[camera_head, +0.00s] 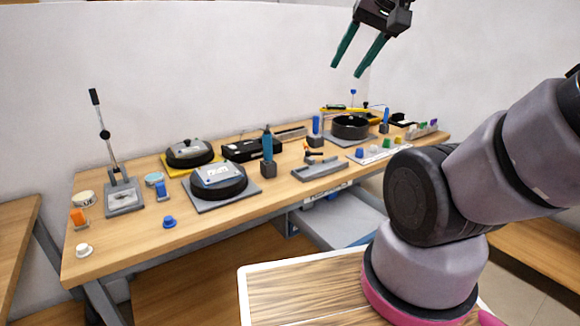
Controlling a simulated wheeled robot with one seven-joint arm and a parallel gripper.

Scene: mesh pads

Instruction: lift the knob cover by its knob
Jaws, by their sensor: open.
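My gripper (347,71) is open and empty, high at the top of the view with its two green fingers pointing down. It is apart from everything on the table. I cannot tell for certain which thing is the knob cover. A small blue knobbed piece (169,222) sits near the table's front edge. A similar white knobbed piece (83,250) sits at the front left corner. Two round black units with grey tops stand farther back, one on a grey mat (245,190) and one on a yellow mat (173,170); their details are too small to read.
The wooden table (130,245) holds a tall lever stand (124,196) at left, a blue-handled tool in a block (268,150) mid-table, and a black pan (350,127) at right. A wood-topped surface (290,290) lies in the foreground. The front left table strip is mostly clear.

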